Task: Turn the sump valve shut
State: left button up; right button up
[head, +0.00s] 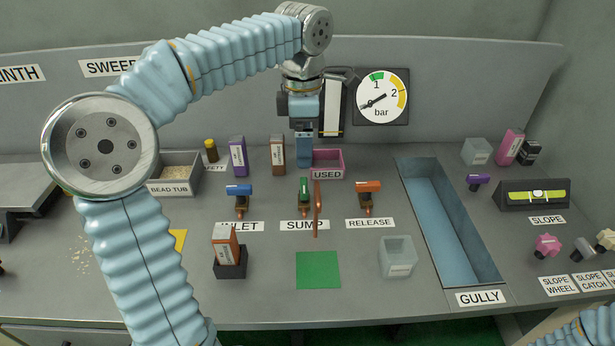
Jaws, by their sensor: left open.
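The sump valve (304,196) stands behind the SUMP label (304,225), in the middle of the bench. Its green handle looks lengthwise, toward and away from me, unlike the crosswise handles beside it. My left gripper (304,163) points down just above and behind the green handle in the picture; it is open and nothing shows between its fingers. I cannot tell whether it touches the handle. A thin copper-coloured upright piece (317,208) stands close to the valve's right side. My right gripper is out of view.
The blue inlet valve (239,196) stands to the left and the orange release valve (368,194) to the right. Behind are a pink USED bin (328,174) and a brown column (278,156). A pressure gauge (381,96) hangs on the back wall. The gully (470,235) lies right.

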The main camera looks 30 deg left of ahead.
aim_at(304, 185)
pick_arm(q)
notch_tip(304, 185, down, 10)
jog(key=shift+f+b, duration=0.1)
jog(key=shift+b, duration=0.35)
jog(key=c, duration=1.1)
jog(key=shift+o, duration=0.2)
